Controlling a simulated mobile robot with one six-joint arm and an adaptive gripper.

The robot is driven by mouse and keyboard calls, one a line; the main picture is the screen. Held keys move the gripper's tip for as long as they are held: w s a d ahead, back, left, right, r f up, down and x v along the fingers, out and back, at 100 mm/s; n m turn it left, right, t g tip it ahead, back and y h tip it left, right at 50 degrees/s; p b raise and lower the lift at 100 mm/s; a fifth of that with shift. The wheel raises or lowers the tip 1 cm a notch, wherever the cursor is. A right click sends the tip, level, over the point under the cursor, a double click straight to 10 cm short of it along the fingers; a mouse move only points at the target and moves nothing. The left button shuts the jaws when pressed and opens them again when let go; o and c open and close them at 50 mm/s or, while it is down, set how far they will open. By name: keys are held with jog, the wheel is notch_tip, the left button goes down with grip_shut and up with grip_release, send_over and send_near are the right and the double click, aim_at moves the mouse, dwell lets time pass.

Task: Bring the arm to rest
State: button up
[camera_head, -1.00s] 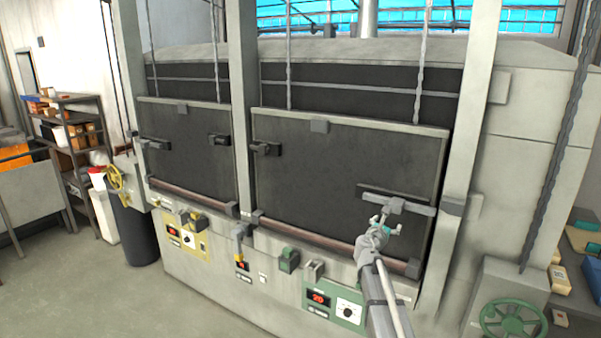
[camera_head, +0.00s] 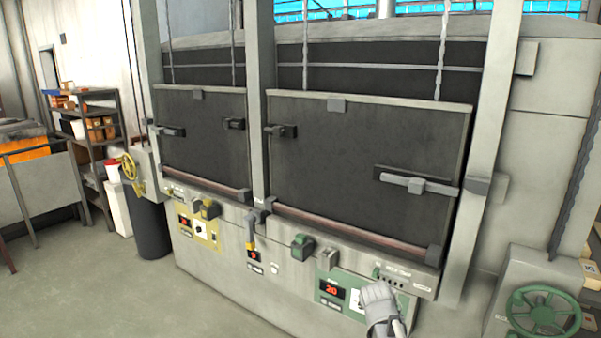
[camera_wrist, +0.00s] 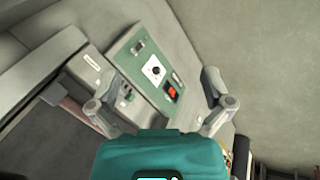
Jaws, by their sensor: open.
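My gripper (camera_wrist: 160,112) shows in the wrist view with its two fingers spread wide apart and nothing between them. Beyond the fingers is the green control panel (camera_wrist: 150,70) with a dial and a red display. In the head view my arm's end shows at the bottom, in front of the right part of the green panel (camera_head: 333,308), whose display reads 20. The fingertips cannot be made out there. The right furnace door (camera_head: 350,150) is down, and its grey latch bar (camera_head: 437,187) lies roughly level across the right side, apart from my arm.
The left door (camera_head: 200,140) is also down. A green handwheel (camera_head: 540,312) stands at the lower right, and a yellow one (camera_head: 130,167) at the left. A dark bin (camera_head: 152,230) and shelves (camera_head: 95,130) stand at the left. The floor at lower left is clear.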

jog(key=s+a+f+m+g+y+b, duration=0.2)
jog(key=s+a+f+m+y, duration=0.2)
jog(key=s+a, duration=0.3)
jog(key=shift+s+a+f+g+b, duration=0.35)
jog(key=shift+s+f, duration=0.35)
jog(key=shift+s, duration=0.35)
